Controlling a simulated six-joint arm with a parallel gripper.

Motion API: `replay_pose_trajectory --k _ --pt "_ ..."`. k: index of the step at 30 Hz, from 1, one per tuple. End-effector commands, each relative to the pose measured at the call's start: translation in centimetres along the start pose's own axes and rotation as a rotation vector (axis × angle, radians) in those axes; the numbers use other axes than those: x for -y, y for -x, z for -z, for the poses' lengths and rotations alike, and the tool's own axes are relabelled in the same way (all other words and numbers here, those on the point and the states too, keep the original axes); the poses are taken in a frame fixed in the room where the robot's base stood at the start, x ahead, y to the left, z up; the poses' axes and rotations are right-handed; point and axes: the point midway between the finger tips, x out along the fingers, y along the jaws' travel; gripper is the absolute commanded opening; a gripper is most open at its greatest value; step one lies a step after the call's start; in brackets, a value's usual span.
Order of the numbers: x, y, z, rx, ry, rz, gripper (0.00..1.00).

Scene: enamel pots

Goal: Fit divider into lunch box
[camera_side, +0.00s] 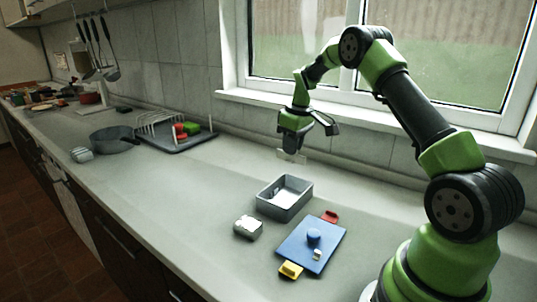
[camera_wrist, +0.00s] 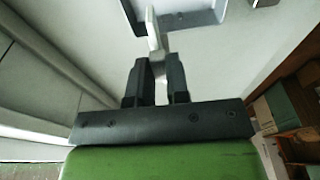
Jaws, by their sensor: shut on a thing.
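The grey open-topped lunch box (camera_side: 284,207) sits on the counter in the middle of the side view. A pale patch shows inside it, too small to make out. Part of the box's rim also shows at the top of the wrist view (camera_wrist: 188,20). My gripper (camera_side: 291,149) is above the counter, behind the box and well higher than it. It is shut on a thin pale divider (camera_side: 292,157), which hangs below the fingers, clear of the box. In the wrist view the divider (camera_wrist: 153,30) sticks out from between the dark fingertips (camera_wrist: 155,68).
A blue lid (camera_side: 296,251) with a round knob, a red clip (camera_side: 330,216) and a yellow clip (camera_side: 290,270) lies in front of the box. A small pale container (camera_side: 248,227) stands to its left. A dish rack (camera_side: 175,135) and a grey pan (camera_side: 113,140) are farther left.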

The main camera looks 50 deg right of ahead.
Motion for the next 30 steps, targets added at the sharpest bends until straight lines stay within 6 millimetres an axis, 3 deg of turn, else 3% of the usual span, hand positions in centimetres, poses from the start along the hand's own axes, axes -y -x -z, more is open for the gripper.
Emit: replay_pose_trajectory --k 1,9,30 --pt "-1.0 0.1 -0.4 -0.003 -0.002 0.0 0.0" --pt "-0.6 -4.2 -0.9 0.001 0.004 0.003 0.0" --pt "-0.6 -9.0 -1.6 -0.001 0.003 -0.001 0.0"
